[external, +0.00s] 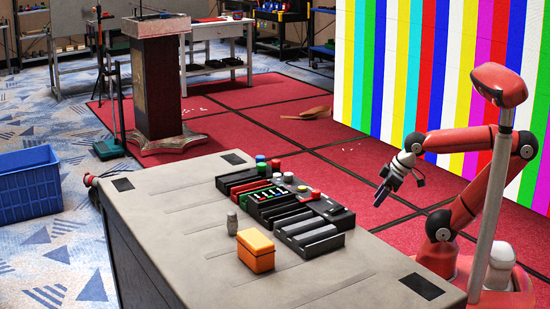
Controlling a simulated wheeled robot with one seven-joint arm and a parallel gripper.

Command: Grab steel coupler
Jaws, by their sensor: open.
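A small grey, metal-looking cylinder (232,224) stands upright on the table, just left of the orange box; it looks like the steel coupler, but it is too small to be sure. My gripper (380,195) is open and seems empty. It hangs at the end of my arm, pointing down and left. In the picture it is right of the black trays and well apart from the grey cylinder.
The grey table (185,215) has bare room at its left and front. Black trays (308,237) with colored round items lie in its middle, between my gripper and the cylinder. The orange box (256,252) stands nearby. A blue crate (28,186) is on the floor.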

